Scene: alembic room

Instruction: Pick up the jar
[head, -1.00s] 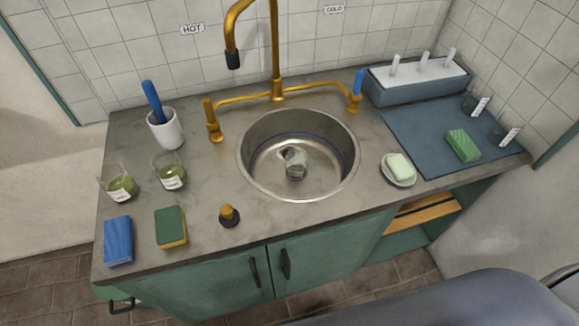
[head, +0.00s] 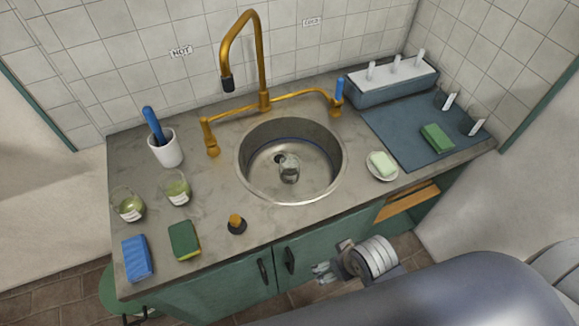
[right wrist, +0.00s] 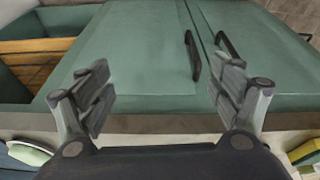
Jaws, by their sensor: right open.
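A clear glass jar (head: 289,171) sits in the round steel sink (head: 262,190), near the drain. Whether it stands upright or tilted is hard to tell. My right gripper (head: 322,273) is low in front of the green cabinet doors, below the counter's front edge and well apart from the jar. In the right wrist view my right gripper (right wrist: 162,92) has its two fingers spread, with nothing between them but the cabinet front behind. The jar does not show in that view. My left gripper is in neither current view.
Two glasses with green liquid (head: 128,205) (head: 175,188), a blue sponge (head: 138,258) and a green sponge (head: 184,240) stand left of the sink. A brass faucet (head: 262,60) arches behind it. A soap dish (head: 382,173) and blue mat (head: 398,135) lie right.

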